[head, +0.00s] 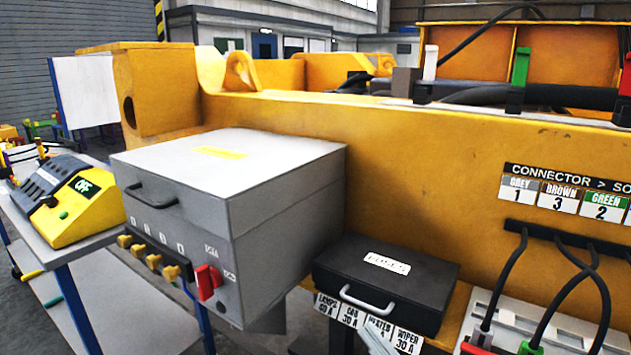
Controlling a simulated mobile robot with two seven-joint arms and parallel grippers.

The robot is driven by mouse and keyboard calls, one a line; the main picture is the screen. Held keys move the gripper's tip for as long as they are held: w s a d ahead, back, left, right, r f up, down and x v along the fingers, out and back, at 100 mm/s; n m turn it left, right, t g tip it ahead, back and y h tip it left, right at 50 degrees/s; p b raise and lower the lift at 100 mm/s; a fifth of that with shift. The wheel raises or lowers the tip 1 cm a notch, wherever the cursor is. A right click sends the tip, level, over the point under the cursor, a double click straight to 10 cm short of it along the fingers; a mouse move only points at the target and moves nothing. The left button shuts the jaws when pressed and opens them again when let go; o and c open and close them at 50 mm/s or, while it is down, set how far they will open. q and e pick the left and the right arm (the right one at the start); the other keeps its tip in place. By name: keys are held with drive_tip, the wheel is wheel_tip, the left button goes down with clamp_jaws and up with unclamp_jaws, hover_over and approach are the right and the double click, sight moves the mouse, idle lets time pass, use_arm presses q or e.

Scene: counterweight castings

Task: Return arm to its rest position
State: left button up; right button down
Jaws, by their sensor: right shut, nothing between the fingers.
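Only a small pale grey tip of my right gripper (378,342) shows, at the bottom edge of the head view. It is in front of the label row under the black fuse box (385,284), just below that box's pale handle. The gripper is shut and holds nothing; most of it and its arm are out of frame. I cannot tell whether the tip touches the labels. My left gripper and arm are not in view. The fuse box lid is down.
A grey box (285,205) with a black handle and red switch stands left of the fuse box. A yellow machine frame (430,150) fills the back. Black cables (560,275) hang at right. A yellow-and-grey device (85,210) sits on a left table.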

drive_tip(key=d+f+m+h, duration=0.5)
drive_tip(key=f+m+h, duration=0.2)
drive_tip(key=f, duration=0.4)
drive_tip(key=s+d+f+m+g+h, duration=0.2)
drive_tip(key=s+d+f+g+h, duration=0.1)
drive_tip(key=s+f, duration=0.4)
drive_tip(key=s+d+f+m+g+h, duration=0.2)
drive_tip(key=s+f, duration=0.5)
drive_tip(key=f, duration=0.5)
drive_tip(key=d+g+h, duration=0.1)
drive_tip(key=d+g, duration=0.1)
drive_tip(key=shift+m+g, duration=0.3)
drive_tip(key=shift+m, duration=0.1)
drive_tip(key=shift+d+f, duration=0.1)
